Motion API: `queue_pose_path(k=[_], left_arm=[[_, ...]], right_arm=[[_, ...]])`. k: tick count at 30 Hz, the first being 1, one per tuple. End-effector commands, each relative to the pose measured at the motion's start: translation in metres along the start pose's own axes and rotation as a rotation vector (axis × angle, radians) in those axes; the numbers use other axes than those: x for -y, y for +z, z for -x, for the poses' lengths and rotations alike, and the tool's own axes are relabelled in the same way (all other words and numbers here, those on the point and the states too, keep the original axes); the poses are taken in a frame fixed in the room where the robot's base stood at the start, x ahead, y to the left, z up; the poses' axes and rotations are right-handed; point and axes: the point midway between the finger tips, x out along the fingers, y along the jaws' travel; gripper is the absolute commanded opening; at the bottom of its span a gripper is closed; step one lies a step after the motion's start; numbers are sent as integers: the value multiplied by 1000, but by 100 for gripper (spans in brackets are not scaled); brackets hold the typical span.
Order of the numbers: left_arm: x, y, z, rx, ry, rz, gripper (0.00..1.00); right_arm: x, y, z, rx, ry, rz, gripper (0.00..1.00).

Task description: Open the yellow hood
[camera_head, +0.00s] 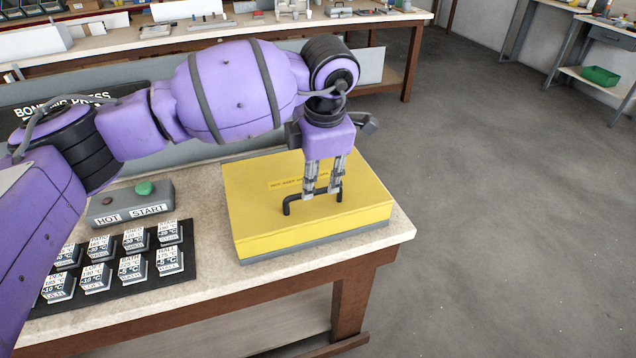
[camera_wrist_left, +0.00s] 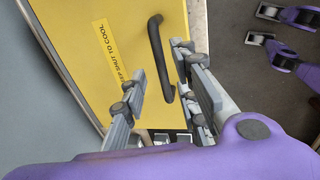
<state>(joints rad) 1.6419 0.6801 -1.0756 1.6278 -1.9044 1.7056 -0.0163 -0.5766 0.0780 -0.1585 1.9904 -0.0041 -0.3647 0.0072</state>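The yellow hood (camera_head: 255,228) is a box-shaped cover lying shut on a thin grey base (camera_head: 310,246) at the right end of the bench. A black bar handle (camera_head: 290,204) stands on its top near the front edge; it also shows in the left wrist view (camera_wrist_left: 157,45). My left gripper (camera_head: 322,194) points down at the handle from above. In the left wrist view its fingers (camera_wrist_left: 160,76) are apart, one on each side of the handle, with visible gaps. Contact with the handle cannot be made out.
A grey control box (camera_head: 130,208) with a green button and HOT and START labels stands left of the hood. A black mat (camera_head: 188,268) with several labelled blocks lies in front of it. A cluttered bench (camera_head: 120,40) stands behind; the floor at right is clear.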

Motion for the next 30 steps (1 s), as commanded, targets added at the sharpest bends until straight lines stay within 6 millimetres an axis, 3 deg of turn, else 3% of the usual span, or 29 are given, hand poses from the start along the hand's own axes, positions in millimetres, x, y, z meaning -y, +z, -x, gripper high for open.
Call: queue_pose_path(k=[6, 15, 22, 30], left_arm=[[0, 0, -22, 1, 0, 0, 28], [0, 0, -25, 2, 0, 0, 28], [0, 0, -25, 2, 0, 0, 0], [-1, 0, -25, 3, 1, 1, 0]], right_arm=[[1, 2, 0, 5, -1, 0, 40], [1, 4, 0, 9, -2, -1, 40], [1, 4, 0, 10, -2, 0, 40], [1, 4, 1, 9, -2, 1, 40]])
